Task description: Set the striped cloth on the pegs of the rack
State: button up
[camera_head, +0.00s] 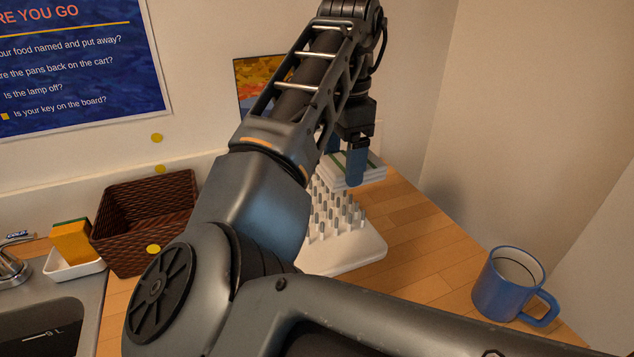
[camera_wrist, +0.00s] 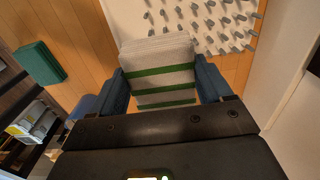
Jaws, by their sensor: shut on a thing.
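My gripper (camera_head: 356,172) is shut on the striped cloth (camera_head: 368,172), a folded white cloth with green stripes. In the wrist view the cloth (camera_wrist: 160,70) sits between the two blue fingers of my gripper (camera_wrist: 165,85). The rack (camera_head: 345,252) is a white board with several grey upright pegs on the wooden counter. In the head view the cloth is held at the far end of the rack, above or just beyond the pegs; my arm hides part of both. In the wrist view the rack (camera_wrist: 130,20) shows beyond the cloth, with bare pegs to the right.
A blue mug (camera_head: 497,285) stands on the counter at the right. A brown woven basket (camera_head: 125,235) stands at the left beside a white dish (camera_head: 75,268) with a yellow and green sponge (camera_head: 70,240). A sink (camera_head: 50,325) is at the lower left. A green block (camera_wrist: 40,62) shows in the wrist view.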

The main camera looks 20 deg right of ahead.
jog(key=w+a+f, duration=0.2)
jog(key=w, duration=0.1)
jog(key=w+a+f, duration=0.1)
jog(key=shift+w+f+p, duration=0.2)
jog(key=shift+w+p, duration=0.15)
jog(key=shift+f+p, duration=0.4)
jog(key=shift+f, duration=1.6)
jog(key=shift+f, duration=0.1)
jog(key=o, duration=0.9)
jog(key=shift+o, duration=0.2)
notch_tip(320, 180, up, 12)
jog(key=b, duration=0.1)
jog(key=shift+s, duration=0.1)
